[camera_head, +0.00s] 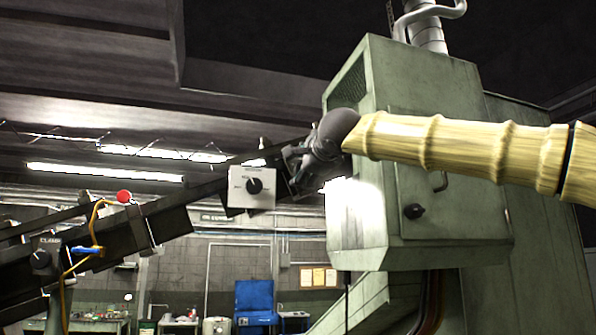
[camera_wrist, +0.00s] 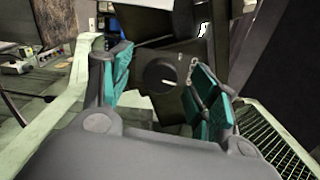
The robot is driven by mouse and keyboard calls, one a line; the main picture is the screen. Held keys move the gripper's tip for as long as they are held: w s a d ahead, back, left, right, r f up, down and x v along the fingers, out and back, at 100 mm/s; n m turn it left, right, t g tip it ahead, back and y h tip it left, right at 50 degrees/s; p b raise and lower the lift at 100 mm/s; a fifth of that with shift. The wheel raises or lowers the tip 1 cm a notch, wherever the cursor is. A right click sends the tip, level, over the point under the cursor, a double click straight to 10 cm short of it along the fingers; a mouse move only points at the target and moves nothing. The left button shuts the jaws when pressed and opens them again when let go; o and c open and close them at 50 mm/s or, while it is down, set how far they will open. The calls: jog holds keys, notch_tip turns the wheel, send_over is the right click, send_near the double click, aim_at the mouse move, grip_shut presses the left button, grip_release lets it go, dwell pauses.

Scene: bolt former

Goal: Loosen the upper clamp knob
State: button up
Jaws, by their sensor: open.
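In the wrist view, a round black knob (camera_wrist: 160,77) with a white pointer line sits on a dark plate (camera_wrist: 187,62), which I take to be the upper clamp. My gripper (camera_wrist: 165,74) is open, with teal pads to the left and right of the knob in the picture. Neither pad visibly touches it, and I cannot tell how far the fingertips are from the plate. A lower clamp knob (camera_head: 40,259) sits far left.
A white box with a black selector knob (camera_head: 254,186) hangs on the rail just left of my gripper. The green machine housing (camera_head: 455,140) stands close on the right. A red button (camera_head: 123,197) and a yellow cable (camera_head: 97,220) are further down the rail.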

jog(key=shift+w+n+p, duration=0.1)
jog(key=shift+n+p, duration=3.55)
jog(key=shift+n, duration=0.15)
